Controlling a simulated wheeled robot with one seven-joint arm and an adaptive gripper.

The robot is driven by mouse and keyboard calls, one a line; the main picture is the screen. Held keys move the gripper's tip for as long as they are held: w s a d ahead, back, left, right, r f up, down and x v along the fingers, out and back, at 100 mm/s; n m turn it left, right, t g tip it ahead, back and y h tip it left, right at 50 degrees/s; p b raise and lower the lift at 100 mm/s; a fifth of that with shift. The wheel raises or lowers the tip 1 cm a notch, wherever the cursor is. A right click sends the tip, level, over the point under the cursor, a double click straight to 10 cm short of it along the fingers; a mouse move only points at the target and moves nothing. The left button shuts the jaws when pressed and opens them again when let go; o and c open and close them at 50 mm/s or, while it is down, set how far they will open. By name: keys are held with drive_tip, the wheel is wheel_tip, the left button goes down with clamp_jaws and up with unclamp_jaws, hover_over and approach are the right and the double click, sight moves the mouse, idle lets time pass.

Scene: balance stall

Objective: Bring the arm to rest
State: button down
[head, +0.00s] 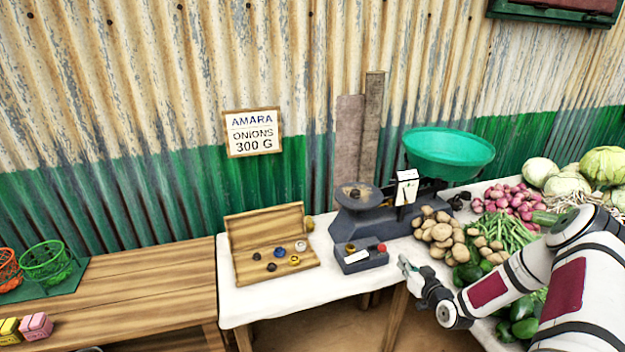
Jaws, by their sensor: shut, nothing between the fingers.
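My gripper (408,270) is shut and empty. It is at the end of my arm, which reaches in from the right over the vegetables. The gripper is above the front edge of the white-covered table (262,303), to the right of a small grey box (352,263) with a red knob. It appears apart from everything on the table, though its exact height is hard to judge. My forearm hides part of the produce on the right.
A balance scale (385,222) carries a green bowl (448,150). A wooden weight case (245,238) lies open at left. Potatoes (441,233), onions (508,198) and cabbages (605,163) crowd the right. The brown table (150,290) has bare room in its middle.

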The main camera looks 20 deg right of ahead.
drive_tip(key=a+r+n+g+h, duration=0.1)
drive_tip(key=a+r+n+g, duration=0.2)
drive_tip(key=r, duration=0.9)
drive_tip(key=a+r+n+g, duration=0.1)
drive_tip(key=a+r+g, duration=0.3)
drive_tip(key=r, duration=0.7)
drive_tip(key=s+a+r+m+g+h, duration=0.1)
drive_tip(key=s+a+r, duration=0.75)
drive_tip(key=r, duration=0.45)
drive_tip(key=s+a+r, duration=0.2)
drive_tip(key=s+a, duration=0.2)
drive_tip(key=s, duration=0.4)
drive_tip(key=s+a+r+m+g+y, duration=0.1)
drive_tip(key=s+a, duration=0.3)
drive_tip(key=s, duration=0.5)
drive_tip(key=s+a+r+y, duration=0.1)
drive_tip(key=s+a+r, duration=0.2)
drive_tip(key=s, duration=0.5)
drive_tip(key=shift+s+a+r+g, duration=0.2)
drive_tip(key=shift+a+r+g, duration=0.05)
drive_tip(key=shift+a+g, duration=0.2)
